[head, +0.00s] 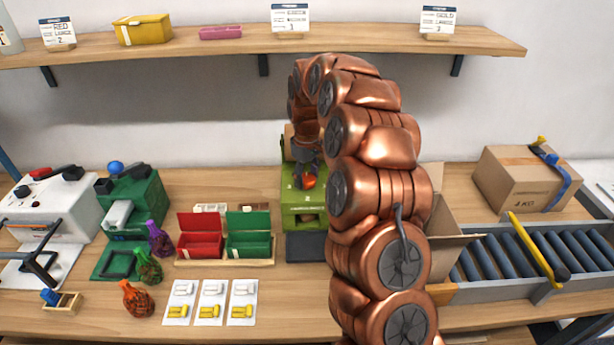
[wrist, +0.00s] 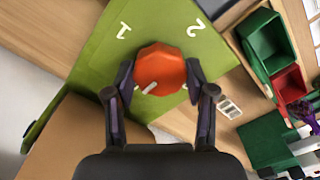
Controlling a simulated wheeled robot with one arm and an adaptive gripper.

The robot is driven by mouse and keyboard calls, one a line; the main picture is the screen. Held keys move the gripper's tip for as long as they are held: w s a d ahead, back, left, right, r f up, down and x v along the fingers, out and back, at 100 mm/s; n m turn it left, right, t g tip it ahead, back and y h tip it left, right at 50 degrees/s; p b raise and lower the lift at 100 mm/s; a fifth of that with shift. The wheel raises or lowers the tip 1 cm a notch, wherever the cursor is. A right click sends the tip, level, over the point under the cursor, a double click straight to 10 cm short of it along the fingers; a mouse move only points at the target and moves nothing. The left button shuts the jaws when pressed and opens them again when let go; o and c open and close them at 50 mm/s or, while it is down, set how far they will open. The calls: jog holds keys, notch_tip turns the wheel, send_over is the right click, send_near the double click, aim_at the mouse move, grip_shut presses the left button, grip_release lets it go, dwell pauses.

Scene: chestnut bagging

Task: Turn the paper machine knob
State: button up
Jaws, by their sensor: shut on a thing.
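The paper machine is a lime-green box (head: 290,213) standing near the middle of the bench, partly hidden behind my arm in the head view. Its orange, many-sided knob (wrist: 160,70) sits on the green face (wrist: 105,50), with white numbers 1 and 2 above it and a white pointer line. The knob also shows small in the head view (head: 309,182). My gripper (wrist: 160,85) has one finger on each side of the knob and is shut on it. In the head view my gripper (head: 306,165) is at the machine's top front.
A red bin (head: 200,242) and a green bin (head: 249,243) stand left of the machine. A conveyor with rollers (head: 520,255) and a cardboard box (head: 515,180) are at the right. A shelf (head: 370,45) runs above. Net bags (head: 137,300) stand at the left.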

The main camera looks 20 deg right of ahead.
jog(key=shift+f, duration=0.1)
jog(key=m+b, duration=0.2)
jog(key=b, duration=0.1)
jog(key=shift+f+b, duration=0.3)
jog(key=m+b, duration=0.5)
jog(key=shift+m, duration=0.4)
jog(key=m+b, duration=0.3)
jog(key=m, duration=0.2)
jog(key=shift+r, duration=0.15)
jog(key=shift+r+m+b, duration=0.15)
jog(key=shift+m+b, duration=0.75)
jog(key=shift+m, duration=1.5)
jog(key=o, duration=1.2)
jog(key=shift+c, duration=0.2)
